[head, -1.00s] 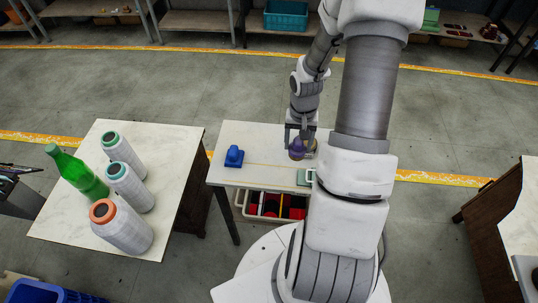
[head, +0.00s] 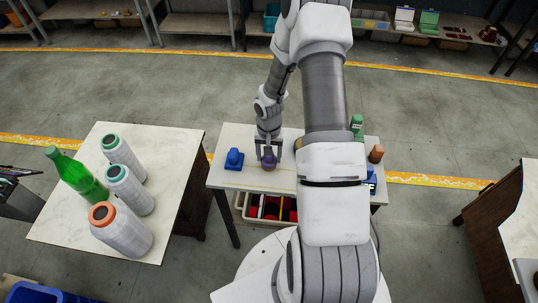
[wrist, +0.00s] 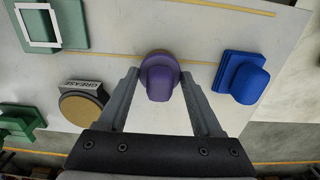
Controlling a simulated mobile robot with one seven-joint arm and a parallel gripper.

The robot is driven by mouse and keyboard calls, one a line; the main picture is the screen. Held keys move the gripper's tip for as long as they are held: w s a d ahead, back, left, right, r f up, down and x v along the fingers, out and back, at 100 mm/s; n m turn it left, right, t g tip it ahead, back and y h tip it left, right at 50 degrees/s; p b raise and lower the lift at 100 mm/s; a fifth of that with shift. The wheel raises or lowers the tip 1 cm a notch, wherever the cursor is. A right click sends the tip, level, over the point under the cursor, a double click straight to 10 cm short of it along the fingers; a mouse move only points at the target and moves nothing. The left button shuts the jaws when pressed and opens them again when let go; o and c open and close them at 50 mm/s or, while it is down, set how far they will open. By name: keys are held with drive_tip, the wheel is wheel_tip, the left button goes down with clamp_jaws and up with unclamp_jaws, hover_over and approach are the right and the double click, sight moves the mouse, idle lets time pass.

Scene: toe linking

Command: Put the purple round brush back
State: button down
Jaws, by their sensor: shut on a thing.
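The purple round brush (head: 269,161) is in my gripper (head: 268,157), over the middle-left part of the small white table (head: 225,179). In the wrist view the purple brush (wrist: 161,78) sits between the two fingers of my gripper (wrist: 162,85), which is shut on it. The brush overlaps a yellow line (wrist: 110,54) on the tabletop. I cannot tell whether its underside touches the table. A blue brush (head: 234,159) with a squarish base stands to the left of it in the head view. The blue brush (wrist: 242,78) is to the right in the wrist view, with a gap between.
A grease tin (wrist: 82,104) and green fixtures (wrist: 66,25) stand on the other side of the purple brush. A brown-topped item (head: 376,154) is at the table's right. A bin (head: 268,208) sits below the tabletop.

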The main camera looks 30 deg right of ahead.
drive_tip(key=shift+c, duration=0.2)
unclamp_jaws()
wheel_tip(320, 180, up, 12)
drive_tip(key=shift+p, duration=0.3)
idle(0.6)
